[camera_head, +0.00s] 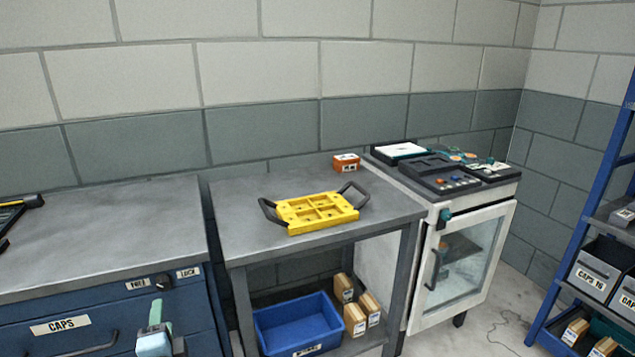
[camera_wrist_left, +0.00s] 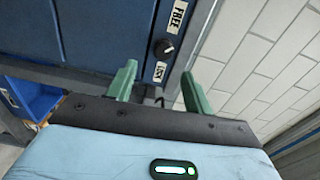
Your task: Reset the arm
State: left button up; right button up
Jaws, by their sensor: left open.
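My left gripper (camera_head: 167,328) is low in the head view, in front of the blue cabinet. Its two green fingers stand apart with nothing between them in the left wrist view (camera_wrist_left: 158,75). A black knob (camera_head: 163,283) sits on the cabinet front between the FREE and LOCK labels. The knob also shows in the left wrist view (camera_wrist_left: 163,48), just beyond the fingertips and apart from them. My right gripper is in neither view.
A yellow mould (camera_head: 318,209) with dark handles lies on the middle table, above a blue bin (camera_head: 298,324). A glass-door cabinet (camera_head: 460,258) and a blue rack (camera_head: 590,200) stand right.

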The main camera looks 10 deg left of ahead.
pick_arm(q)
jog(key=s+d+f+n+g+h+p, duration=0.1)
jog(key=s+d+f+n+h+p, duration=0.15)
jog(key=s+d+f, duration=0.4)
jog(key=s+d+f+n+g+h+p, duration=0.15)
jog(key=s+f+h+p, duration=0.25)
jog(key=s, duration=0.6)
jog(key=s+d+f+n+g+h+p, duration=0.1)
jog(key=s+d, duration=0.3)
jog(key=s, duration=0.6)
jog(key=s+d+f+n+g+h+p, duration=0.1)
jog(key=s+d+n+g+h+p, duration=0.2)
jog(key=s, duration=0.8)
jog(key=shift+d+f+n, duration=0.35)
jog(key=shift+d+n, duration=0.45)
jog(key=shift+d, duration=0.05)
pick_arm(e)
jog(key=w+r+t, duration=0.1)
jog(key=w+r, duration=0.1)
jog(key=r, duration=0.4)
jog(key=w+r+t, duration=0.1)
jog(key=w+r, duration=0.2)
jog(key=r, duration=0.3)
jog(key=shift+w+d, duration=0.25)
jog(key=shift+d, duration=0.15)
